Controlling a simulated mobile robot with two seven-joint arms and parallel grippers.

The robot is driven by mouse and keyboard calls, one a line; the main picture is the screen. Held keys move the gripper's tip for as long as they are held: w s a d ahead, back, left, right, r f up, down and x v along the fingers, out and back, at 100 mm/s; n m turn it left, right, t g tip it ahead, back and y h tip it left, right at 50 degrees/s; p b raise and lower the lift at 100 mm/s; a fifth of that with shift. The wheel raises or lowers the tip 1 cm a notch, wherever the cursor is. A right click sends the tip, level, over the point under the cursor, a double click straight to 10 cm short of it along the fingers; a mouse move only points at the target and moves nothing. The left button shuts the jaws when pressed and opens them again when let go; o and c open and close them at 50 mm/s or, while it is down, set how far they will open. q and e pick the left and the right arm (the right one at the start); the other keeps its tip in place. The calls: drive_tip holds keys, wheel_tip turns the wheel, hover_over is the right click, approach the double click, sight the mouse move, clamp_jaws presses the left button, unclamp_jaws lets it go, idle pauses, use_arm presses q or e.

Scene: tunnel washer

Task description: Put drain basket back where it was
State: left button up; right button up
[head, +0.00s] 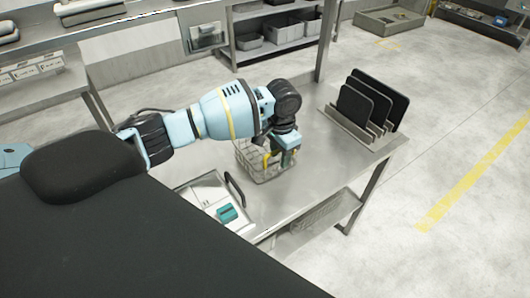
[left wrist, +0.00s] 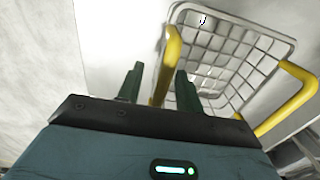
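The drain basket (head: 254,168) is a grey wire basket with two yellow handles. It is on the steel table near its front edge, partly hidden by my left arm. In the left wrist view the basket (left wrist: 232,55) appears tilted, its mesh inside showing. My left gripper (head: 283,157) is at the basket's right side. In the left wrist view its two dark green fingers (left wrist: 160,87) are apart, with one yellow handle (left wrist: 170,62) between them. A gap shows between the left finger and the handle. My right gripper is not in view.
On the steel table (head: 316,150), a rack (head: 352,128) with several black boards stands at the right. A white tray (head: 205,192) with a teal item (head: 228,213) lies left of the basket. Shelves with grey bins (head: 282,32) stand behind. The table between basket and rack is clear.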

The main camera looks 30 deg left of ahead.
use_arm(q)
clamp_jaws()
idle(1.3)
